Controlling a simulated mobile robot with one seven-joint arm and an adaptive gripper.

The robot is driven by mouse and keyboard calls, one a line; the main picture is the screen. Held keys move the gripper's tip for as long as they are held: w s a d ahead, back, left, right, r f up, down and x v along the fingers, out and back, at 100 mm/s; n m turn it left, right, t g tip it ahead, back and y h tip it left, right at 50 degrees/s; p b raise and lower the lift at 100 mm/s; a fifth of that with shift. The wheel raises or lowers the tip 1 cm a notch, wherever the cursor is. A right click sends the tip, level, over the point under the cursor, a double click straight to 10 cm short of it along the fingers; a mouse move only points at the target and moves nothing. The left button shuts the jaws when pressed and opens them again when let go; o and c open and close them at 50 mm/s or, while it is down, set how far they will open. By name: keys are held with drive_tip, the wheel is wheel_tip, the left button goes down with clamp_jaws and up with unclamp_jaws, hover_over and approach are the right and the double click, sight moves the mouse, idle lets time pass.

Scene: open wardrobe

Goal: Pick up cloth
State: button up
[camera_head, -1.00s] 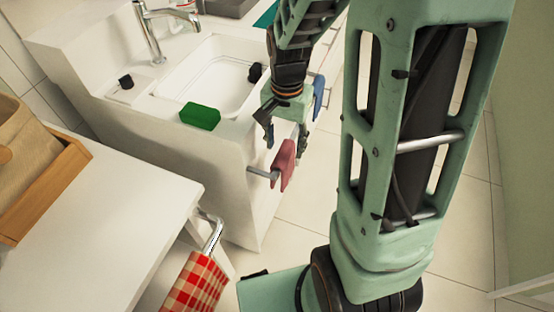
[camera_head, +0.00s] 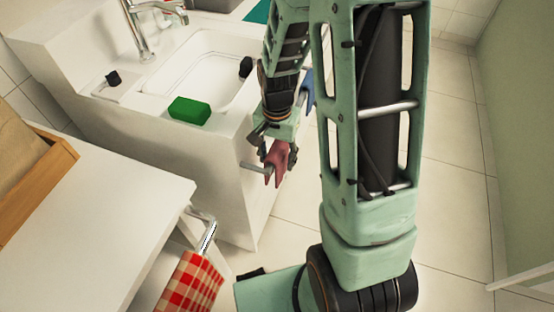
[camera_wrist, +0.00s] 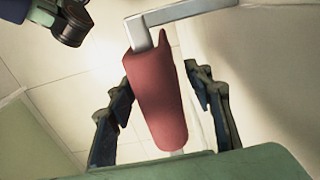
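A dark red cloth (camera_head: 277,163) hangs over a metal bar on the side of the white sink unit. In the wrist view the cloth (camera_wrist: 158,95) hangs from the end of the bar, between the two fingers of my gripper (camera_wrist: 165,110). The fingers stand apart on its left and right, with a visible gap on each side. A red and white checked cloth (camera_head: 190,284) hangs on another metal rail (camera_head: 205,228) at the white table.
The white sink unit (camera_head: 215,165) has a faucet (camera_head: 140,35) and a green sponge (camera_head: 189,111) on its edge. A blue cloth (camera_head: 307,90) hangs farther back. A white table (camera_head: 90,230) with a wooden tray (camera_head: 45,185) is at left. Floor is clear at right.

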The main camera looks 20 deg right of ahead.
drive_tip(key=c, duration=1.2)
